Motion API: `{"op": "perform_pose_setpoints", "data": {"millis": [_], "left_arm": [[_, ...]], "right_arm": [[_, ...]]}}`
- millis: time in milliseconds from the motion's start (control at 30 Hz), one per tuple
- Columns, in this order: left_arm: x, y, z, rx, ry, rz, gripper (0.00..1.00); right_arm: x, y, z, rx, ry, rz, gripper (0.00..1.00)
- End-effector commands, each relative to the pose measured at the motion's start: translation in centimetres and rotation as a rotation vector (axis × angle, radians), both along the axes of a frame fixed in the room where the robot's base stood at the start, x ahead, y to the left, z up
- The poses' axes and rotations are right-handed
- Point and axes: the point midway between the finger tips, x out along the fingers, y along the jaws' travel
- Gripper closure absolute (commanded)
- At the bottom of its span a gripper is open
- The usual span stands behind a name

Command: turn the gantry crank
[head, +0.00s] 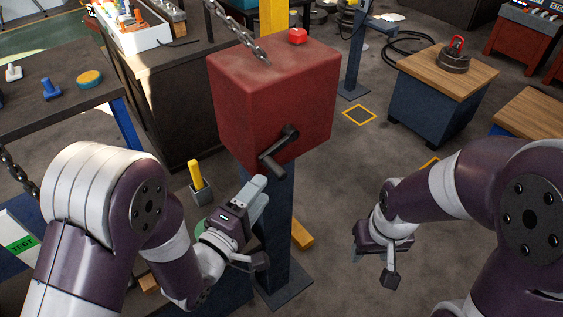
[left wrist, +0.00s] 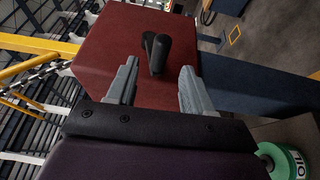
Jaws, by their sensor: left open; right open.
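The gantry crank (head: 278,152) is a black handle on the front face of a red box (head: 268,100), which is mounted on a blue post (head: 276,235). In the left wrist view the crank (left wrist: 157,52) shows between and beyond the two grey fingers (left wrist: 158,88), with nothing between the tips. My right gripper (head: 372,252) is open and empty, low over the floor to the right of the post.
A chain (head: 238,32) runs up from the box, and a red button (head: 297,36) sits on top. A dark table (head: 60,100) stands at left and a wood-topped blue cabinet (head: 440,90) at right. A yellow tool (head: 196,175) stands left of the post.

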Motion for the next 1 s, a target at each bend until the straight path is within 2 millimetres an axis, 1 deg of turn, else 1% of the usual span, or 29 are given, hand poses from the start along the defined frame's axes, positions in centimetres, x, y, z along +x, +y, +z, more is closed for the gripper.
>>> {"op": "perform_pose_setpoints", "data": {"millis": [100,200,333,400,500,733,767,800,867,900,933,1000], "left_arm": [[2.7,-1.7,0.3,0.001,-0.001,-0.003,0.49],[4.8,-3.0,0.3,0.002,-0.001,-0.001,0.49],[6.9,-4.2,0.3,0.003,0.001,0.0,0.49],[7.6,-4.6,0.2,0.003,0.001,0.0,0.49],[8.2,-5.0,0.3,0.003,0.001,0.001,0.49],[8.3,-5.0,0.2,0.004,0.0,0.002,0.49],[8.3,-5.0,0.2,0.004,0.0,0.002,0.52],[8.3,-5.0,0.2,0.004,0.0,0.002,0.65],[8.3,-5.0,0.2,0.004,0.0,0.002,0.85],[8.3,-5.0,0.2,0.004,0.0,0.002,0.98],[8.3,-5.0,0.2,0.004,0.0,0.002,1.0],[8.3,-5.0,0.2,0.004,0.0,0.002,1.0]], "right_arm": [[0.0,0.0,0.6,0.0,0.0,0.0,0.49],[0.0,0.0,0.9,0.0,0.0,0.0,0.49],[0.0,0.0,1.1,0.0,0.0,0.0,0.49],[0.0,0.0,1.2,0.0,0.0,0.0,0.49],[0.0,0.0,1.2,0.0,0.0,0.0,0.49],[0.0,0.0,1.2,0.0,0.0,0.0,0.49],[0.0,0.0,1.2,0.0,0.0,0.0,0.49],[0.0,0.0,1.2,0.0,0.0,0.0,0.49],[0.0,0.0,1.2,0.0,0.0,0.0,0.49],[0.0,0.0,1.2,0.0,0.0,0.0,0.49],[0.0,0.0,1.2,0.0,0.0,0.0,0.49],[0.0,0.0,1.2,0.0,0.0,0.0,0.49]]}}
